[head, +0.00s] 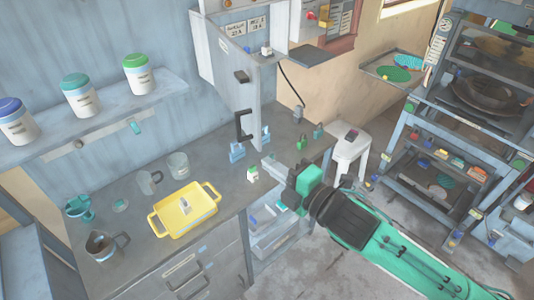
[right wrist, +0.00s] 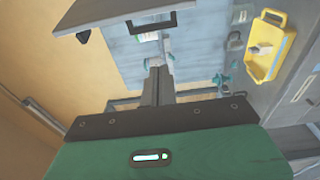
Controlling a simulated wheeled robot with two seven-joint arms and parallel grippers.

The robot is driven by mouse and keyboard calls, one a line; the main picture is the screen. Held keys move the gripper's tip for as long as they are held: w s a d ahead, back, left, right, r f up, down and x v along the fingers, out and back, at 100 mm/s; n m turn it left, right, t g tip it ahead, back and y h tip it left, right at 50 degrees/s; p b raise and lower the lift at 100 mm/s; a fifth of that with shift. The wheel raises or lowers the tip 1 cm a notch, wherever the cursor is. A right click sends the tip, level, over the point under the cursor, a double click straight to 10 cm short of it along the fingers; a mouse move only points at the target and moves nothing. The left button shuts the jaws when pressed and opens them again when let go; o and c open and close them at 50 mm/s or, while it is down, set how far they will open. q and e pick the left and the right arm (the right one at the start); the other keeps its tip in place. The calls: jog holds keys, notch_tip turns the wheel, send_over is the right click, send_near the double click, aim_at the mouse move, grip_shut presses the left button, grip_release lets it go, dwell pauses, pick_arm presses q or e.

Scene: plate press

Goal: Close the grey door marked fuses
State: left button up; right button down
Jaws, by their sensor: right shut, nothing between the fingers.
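The grey door (head: 226,72) hangs open from the wall cabinet (head: 293,37) in the head view, swung out over the bench. A black bar handle (head: 240,126) sits low near its free edge. I cannot read any fuses mark on it. My right gripper (head: 269,163) is shut and empty, below and a little right of the handle, apart from the door. In the right wrist view, the shut fingers (right wrist: 157,85) point up the picture. A grey panel with a black handle (right wrist: 155,23), apparently the door, is beyond them at the top. My left gripper is not in view.
The bench (head: 140,207) holds a yellow tray (head: 188,228), cups and a jug (head: 104,245). Small blue and green items stand near the gripper. A white stool (head: 349,148) and a rack (head: 455,130) are at the right. Jars line a shelf at the left.

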aim_at(260, 141)
jog(key=w+a+p, duration=0.1)
jog(key=w, duration=0.2)
jog(key=w+a+p, duration=0.1)
jog(key=w+p, duration=0.1)
jog(key=w+a+p, duration=0.1)
jog(key=w+p, duration=0.1)
jog(key=w, duration=0.1)
jog(key=shift+w+a, duration=0.15)
jog(key=shift+w, duration=0.15)
jog(key=shift+d+p, duration=0.35)
jog(key=shift+d, duration=0.15)
jog(key=shift+w+a, duration=0.1)
jog(key=shift+w, duration=0.05)
jog(key=shift+f, duration=0.1)
